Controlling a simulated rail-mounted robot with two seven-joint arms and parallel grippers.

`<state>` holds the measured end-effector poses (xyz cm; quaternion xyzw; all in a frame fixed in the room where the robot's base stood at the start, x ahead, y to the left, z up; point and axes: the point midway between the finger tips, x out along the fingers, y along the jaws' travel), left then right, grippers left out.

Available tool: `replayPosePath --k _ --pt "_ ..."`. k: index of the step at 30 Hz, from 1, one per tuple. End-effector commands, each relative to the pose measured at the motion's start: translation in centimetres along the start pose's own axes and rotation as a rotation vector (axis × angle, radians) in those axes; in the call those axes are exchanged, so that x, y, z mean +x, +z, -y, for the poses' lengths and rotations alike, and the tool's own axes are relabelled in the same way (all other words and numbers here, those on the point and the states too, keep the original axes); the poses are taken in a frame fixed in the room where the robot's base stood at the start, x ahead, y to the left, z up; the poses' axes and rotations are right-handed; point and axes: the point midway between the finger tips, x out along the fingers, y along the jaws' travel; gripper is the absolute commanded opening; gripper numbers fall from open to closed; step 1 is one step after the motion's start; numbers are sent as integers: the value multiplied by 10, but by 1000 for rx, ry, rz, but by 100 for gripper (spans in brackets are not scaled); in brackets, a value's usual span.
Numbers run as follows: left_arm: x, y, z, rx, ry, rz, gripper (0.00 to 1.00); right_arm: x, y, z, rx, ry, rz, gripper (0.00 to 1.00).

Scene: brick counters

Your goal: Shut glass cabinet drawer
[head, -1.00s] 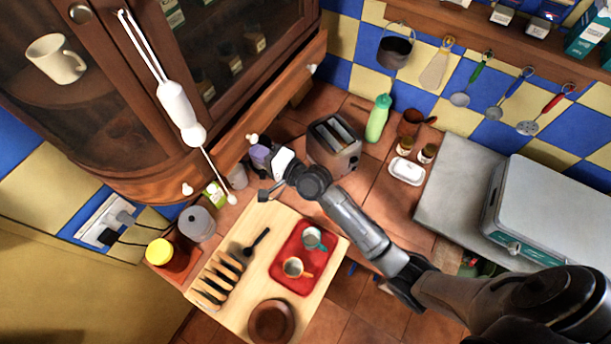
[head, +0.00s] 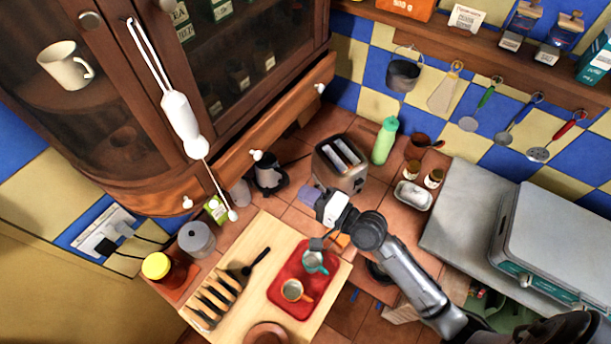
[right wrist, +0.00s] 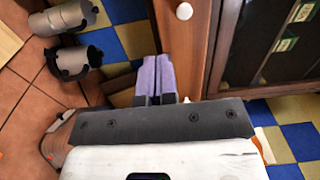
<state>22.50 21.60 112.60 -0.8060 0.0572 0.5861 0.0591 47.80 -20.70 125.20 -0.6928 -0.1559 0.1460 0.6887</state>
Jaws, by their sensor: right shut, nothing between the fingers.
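The glass cabinet (head: 235,55) fills the upper left of the head view. Its wooden drawer front (head: 290,118) runs along the cabinet's lower edge, with a white knob (head: 256,155) and another knob (head: 320,88). I cannot tell whether the drawer is fully flush. In the right wrist view the drawer front (right wrist: 186,50) and a knob (right wrist: 184,11) are just beyond my fingers. My right gripper (head: 308,194) is shut and empty, to the lower right of the drawer in the head view. Its purple fingers also show in the right wrist view (right wrist: 155,76). My left gripper is not in view.
A toaster (head: 341,162), a dark pot (head: 268,174) and a green bottle (head: 385,140) stand near the right gripper. A red tray (head: 305,274) with cups lies on a wooden board below. A long white object (head: 182,120) overlaps the cabinet.

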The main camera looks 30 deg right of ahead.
Motion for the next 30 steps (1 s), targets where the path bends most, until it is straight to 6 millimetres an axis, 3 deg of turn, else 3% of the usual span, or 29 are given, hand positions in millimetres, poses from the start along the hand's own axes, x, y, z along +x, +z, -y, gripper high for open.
replayPosePath --k 1,5,9,14,18,24,30 --pt "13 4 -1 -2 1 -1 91 2 -7 -5 -29 -10 3 0" --pt "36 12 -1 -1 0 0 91 6 -35 -4 -163 -13 23 0" --pt "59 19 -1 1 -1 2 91 9 -75 -8 -316 26 46 0" --pt "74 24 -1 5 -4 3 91 7 -120 -7 -390 68 52 0" --pt "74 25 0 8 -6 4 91 2 -151 -5 -317 91 36 0" --pt "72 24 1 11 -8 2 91 3 -160 -2 -33 22 3 0" --pt "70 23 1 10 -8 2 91 13 -161 1 13 10 -1 0"
